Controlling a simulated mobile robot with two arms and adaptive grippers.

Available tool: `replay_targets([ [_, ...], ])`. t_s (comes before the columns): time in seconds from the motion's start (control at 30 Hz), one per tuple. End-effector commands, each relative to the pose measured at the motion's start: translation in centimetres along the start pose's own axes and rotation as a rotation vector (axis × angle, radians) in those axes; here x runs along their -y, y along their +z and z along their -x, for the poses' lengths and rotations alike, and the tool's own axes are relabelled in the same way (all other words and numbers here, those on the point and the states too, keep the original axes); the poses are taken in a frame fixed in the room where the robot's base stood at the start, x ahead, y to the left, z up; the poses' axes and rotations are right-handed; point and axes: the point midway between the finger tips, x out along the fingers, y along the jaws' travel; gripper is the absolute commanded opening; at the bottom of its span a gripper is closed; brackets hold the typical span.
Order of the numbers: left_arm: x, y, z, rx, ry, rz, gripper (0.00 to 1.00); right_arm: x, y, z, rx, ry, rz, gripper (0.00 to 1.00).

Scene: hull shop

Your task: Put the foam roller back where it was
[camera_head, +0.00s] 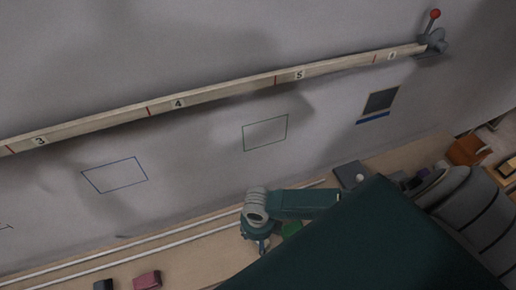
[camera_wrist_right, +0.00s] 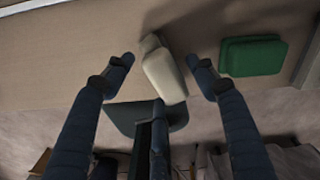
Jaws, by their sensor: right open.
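My right gripper (camera_head: 262,246) hangs low over the bench, with its fingers pointing down. In the right wrist view my right gripper (camera_wrist_right: 161,63) is open, its fingers spread on both sides of a pale cream object (camera_wrist_right: 165,75). The fingers look apart from it. The object is rounded, with a narrower end; I cannot tell for sure whether it is the foam roller. In the head view it is hidden by my arm and hand. My left gripper is not in view.
A maroon block (camera_head: 147,280) and a dark block (camera_head: 103,285) lie farther left. A dark tray (camera_head: 347,172) stands right. A numbered batten (camera_head: 225,90) crosses the wall above outlined rectangles.

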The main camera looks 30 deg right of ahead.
Motion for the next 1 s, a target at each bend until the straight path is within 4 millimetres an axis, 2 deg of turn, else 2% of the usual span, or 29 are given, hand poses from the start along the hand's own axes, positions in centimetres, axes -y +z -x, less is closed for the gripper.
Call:
replay_targets([
  [0.13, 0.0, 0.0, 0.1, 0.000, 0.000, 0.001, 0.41, 0.0, 0.1, 0.5, 0.001, 0.000, 0.000, 0.57],
  [0.23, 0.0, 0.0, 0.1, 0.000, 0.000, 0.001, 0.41, 0.1, 0.1, 1.8, 0.003, 0.000, 0.000, 0.57],
  [0.5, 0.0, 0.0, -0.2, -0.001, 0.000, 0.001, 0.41, 0.1, 0.2, 7.5, 0.005, 0.000, 0.001, 0.57],
  [0.7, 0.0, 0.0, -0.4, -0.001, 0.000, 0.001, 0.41, 0.0, 0.2, 10.8, 0.003, 0.000, 0.000, 0.57],
  [0.83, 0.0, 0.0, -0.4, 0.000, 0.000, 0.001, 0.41, 0.1, 0.1, 11.8, 0.000, 0.000, -0.001, 0.57],
  [1.0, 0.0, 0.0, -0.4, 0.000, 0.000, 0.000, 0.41, 0.0, 0.0, 12.2, 0.000, 0.000, -0.001, 0.57],
])
